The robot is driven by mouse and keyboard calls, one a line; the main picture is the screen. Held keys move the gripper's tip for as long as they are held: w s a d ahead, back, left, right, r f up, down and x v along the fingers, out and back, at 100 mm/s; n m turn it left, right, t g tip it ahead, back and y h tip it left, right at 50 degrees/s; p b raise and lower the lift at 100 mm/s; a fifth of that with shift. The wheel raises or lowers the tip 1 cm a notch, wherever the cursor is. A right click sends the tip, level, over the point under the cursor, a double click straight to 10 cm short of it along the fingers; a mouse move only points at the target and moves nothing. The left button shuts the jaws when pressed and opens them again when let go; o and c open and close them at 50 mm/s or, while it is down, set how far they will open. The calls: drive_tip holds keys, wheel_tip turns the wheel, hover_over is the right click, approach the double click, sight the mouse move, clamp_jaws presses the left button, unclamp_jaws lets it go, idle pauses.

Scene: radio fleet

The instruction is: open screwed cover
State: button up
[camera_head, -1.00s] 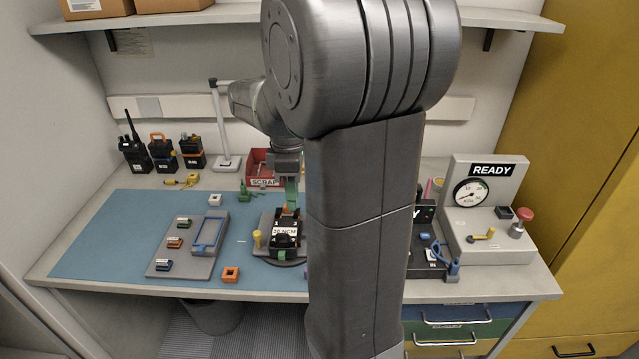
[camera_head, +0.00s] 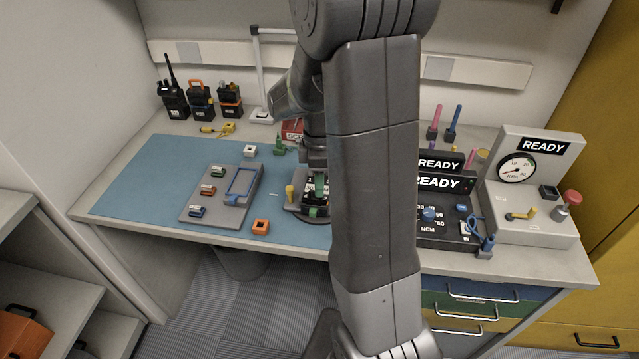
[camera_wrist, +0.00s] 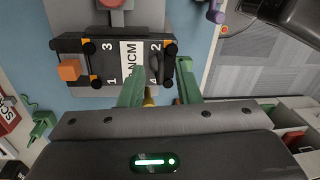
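The black radio unit (camera_wrist: 105,70) lies in a grey fixture, its cover facing up. Its white label reads NCM, and black screw heads sit by the numbers 1 to 4. In the head view the unit (camera_head: 308,192) is partly hidden behind my arm. My gripper (camera_wrist: 160,68) is at the unit's edge near number 4, its two green fingers apart. A dark curved part shows between the fingertips; I cannot tell whether they touch it. In the head view my gripper (camera_head: 317,190) is over the unit.
A grey tray with small coloured parts (camera_head: 192,208) and an orange block (camera_head: 261,227) lie on the blue mat (camera_head: 130,190). A torque console (camera_head: 445,235) and gauge stand (camera_head: 535,225) are right. Several radios (camera_head: 202,100) stand at back left.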

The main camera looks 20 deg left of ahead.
drive_tip(key=shift+f, duration=0.55)
clamp_jaws()
drive_tip(key=shift+r, duration=0.1)
